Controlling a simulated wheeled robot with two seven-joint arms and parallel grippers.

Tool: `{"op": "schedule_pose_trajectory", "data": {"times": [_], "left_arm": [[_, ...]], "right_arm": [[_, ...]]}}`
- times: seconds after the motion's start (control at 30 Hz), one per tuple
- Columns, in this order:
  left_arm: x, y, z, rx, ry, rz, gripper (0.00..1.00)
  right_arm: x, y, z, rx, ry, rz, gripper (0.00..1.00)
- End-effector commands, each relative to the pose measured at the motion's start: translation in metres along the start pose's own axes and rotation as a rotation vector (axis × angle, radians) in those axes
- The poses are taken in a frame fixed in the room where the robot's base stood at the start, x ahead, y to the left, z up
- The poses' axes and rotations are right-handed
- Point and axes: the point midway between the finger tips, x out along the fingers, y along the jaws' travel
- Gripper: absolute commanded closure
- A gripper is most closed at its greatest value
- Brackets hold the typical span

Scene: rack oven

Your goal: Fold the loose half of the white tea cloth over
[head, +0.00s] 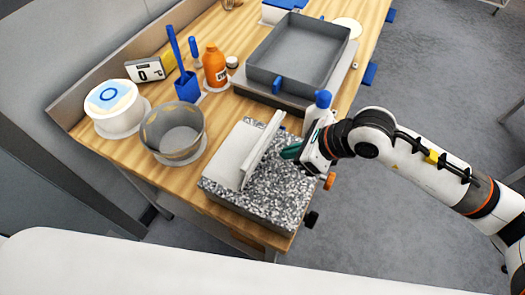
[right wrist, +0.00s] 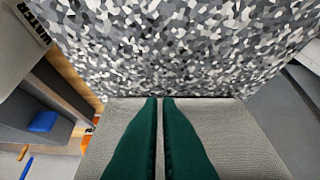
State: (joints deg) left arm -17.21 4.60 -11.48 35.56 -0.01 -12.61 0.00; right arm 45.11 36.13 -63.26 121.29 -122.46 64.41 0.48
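The white tea cloth (head: 232,152) lies on a speckled grey slab (head: 278,190) on the table. Its left part is flat. Its right part stands up as a steep flap (head: 262,150), running from near left to far right. My right gripper (head: 289,152) is at the right of this flap, low over the slab, with its green fingers pointing left. In the right wrist view the fingers (right wrist: 160,100) are together, in front of the woven cloth (right wrist: 250,135), which shows on both sides of them. No cloth shows between them; whether they touch it I cannot tell. My left gripper is out of view.
A blue-capped bottle (head: 320,105) stands close behind my right gripper. A grey tray (head: 300,50) is at the back. A grey bowl (head: 172,130), a white tub (head: 115,102) and an orange bottle (head: 214,67) stand at the left. An orange knob (head: 329,181) projects at the slab's right.

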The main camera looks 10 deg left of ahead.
Motion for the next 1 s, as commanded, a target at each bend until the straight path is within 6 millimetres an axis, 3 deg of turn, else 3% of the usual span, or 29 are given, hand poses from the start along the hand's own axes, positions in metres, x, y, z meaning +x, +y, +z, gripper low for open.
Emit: {"op": "schedule_pose_trajectory", "data": {"times": [1.0], "left_arm": [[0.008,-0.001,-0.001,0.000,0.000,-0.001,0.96]], "right_arm": [[0.016,0.000,-0.020,0.000,0.000,-0.001,0.96]]}}
